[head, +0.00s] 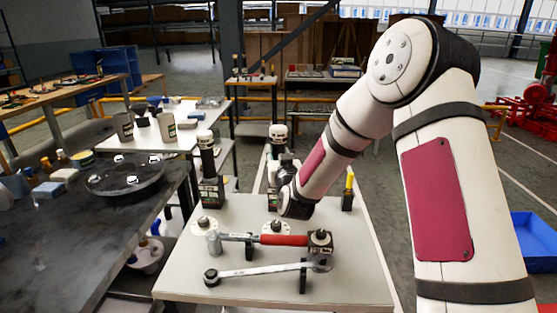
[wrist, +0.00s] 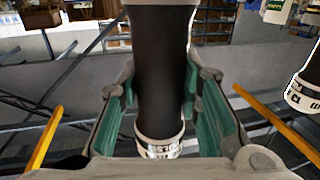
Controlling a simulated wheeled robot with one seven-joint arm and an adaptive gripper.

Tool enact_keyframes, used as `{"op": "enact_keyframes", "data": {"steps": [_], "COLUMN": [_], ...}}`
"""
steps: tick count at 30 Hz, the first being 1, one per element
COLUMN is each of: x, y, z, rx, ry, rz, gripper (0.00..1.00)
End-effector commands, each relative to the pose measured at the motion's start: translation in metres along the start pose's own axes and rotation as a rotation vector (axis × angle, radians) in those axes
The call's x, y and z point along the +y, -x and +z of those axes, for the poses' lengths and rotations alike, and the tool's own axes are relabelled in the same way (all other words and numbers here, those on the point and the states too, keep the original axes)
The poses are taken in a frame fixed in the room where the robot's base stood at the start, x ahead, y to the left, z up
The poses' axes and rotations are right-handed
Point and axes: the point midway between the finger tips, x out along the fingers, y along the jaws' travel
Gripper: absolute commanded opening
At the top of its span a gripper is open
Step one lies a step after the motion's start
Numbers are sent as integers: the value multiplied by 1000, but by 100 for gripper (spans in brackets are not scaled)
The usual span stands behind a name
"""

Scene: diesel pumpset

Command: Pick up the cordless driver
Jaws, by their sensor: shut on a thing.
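A cordless driver (head: 278,143) with a pale top and dark body is upright above the far part of the small grey table, partly hidden by my gripper (head: 283,173). In the wrist view, its black round grip (wrist: 160,65) stands between my teal-padded jaws (wrist: 161,88). The jaws are shut on it, and a pale lettered band shows at its lower end. I cannot tell whether its base touches the table. A similar dark driver with a pale top (head: 208,165) stands to the left, apart from my gripper.
A red-handled hammer (head: 285,240) and a wrench (head: 262,272) lie on holders near the front of the grey table (head: 345,285). A yellow-topped tool (head: 348,190) stands to the right. A dark workbench (head: 75,240) is at left, and a blue bin (head: 537,240) at right.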

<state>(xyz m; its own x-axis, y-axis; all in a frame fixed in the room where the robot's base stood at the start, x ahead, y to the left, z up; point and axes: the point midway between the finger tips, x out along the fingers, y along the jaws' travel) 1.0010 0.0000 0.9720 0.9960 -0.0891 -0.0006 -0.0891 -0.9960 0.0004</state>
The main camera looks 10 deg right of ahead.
Motion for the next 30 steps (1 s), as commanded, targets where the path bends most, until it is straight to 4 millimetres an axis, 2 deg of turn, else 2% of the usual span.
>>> {"op": "enact_keyframes", "data": {"steps": [1,21,30], "x": [0,0,0], "y": [0,0,0], "z": [-12,-134,-162], "rx": [9,9,6], "ry": [1,1,0], "rz": [0,0,1], "gripper": [0,0,0]}}
